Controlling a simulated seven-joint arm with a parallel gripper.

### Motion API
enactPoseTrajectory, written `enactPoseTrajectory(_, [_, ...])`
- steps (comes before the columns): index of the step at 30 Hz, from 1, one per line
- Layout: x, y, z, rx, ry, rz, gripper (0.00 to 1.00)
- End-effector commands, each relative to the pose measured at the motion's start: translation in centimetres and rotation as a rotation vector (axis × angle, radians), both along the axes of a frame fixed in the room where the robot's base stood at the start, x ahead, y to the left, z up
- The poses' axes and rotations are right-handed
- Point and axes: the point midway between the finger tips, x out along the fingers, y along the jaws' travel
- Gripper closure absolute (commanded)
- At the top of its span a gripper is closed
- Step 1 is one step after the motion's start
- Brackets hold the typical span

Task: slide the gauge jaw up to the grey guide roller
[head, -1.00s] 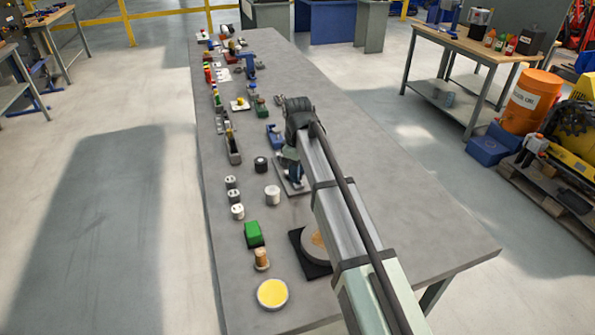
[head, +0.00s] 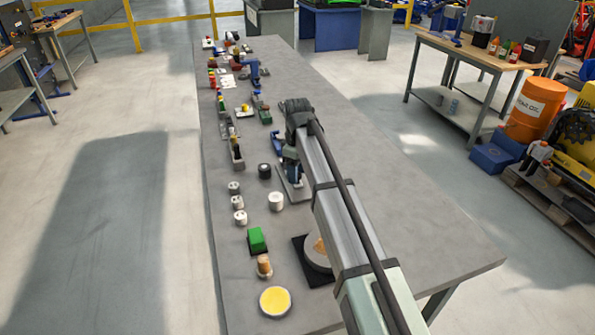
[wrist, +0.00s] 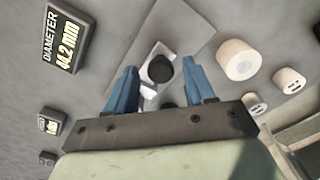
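The gauge jaw (wrist: 149,95) appears as a pale metal piece with a round black knob (wrist: 160,68), on a flat grey plate (wrist: 190,28) in the wrist view. My gripper (wrist: 160,66) is open, its blue fingers on either side of the knob with visible gaps. Contact with the jaw cannot be told. In the head view my gripper (head: 291,168) is low over the plate (head: 296,190) and hides most of the gauge. A pale roller (wrist: 238,60) stands right of the plate in the wrist view. I cannot tell which roller is the grey guide one.
A display reading "DIAMETER 44.2 mm" (wrist: 68,38) lies left of the plate. Smaller pale cylinders (wrist: 290,80) are at right. The bench's right side is clear.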

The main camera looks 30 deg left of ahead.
Motion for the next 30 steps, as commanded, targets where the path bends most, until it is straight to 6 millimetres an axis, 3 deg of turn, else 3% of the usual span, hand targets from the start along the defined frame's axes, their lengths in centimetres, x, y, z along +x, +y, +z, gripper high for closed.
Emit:
enactPoseTrajectory(8, [0.0,0.0,0.0,-0.001,0.001,0.0,0.43])
enactPoseTrajectory(13, [0.0,0.0,1.1,0.0,0.0,0.0,0.43])
enactPoseTrajectory(30, [0.1,0.0,11.2,0.0,0.0,0.0,0.43])
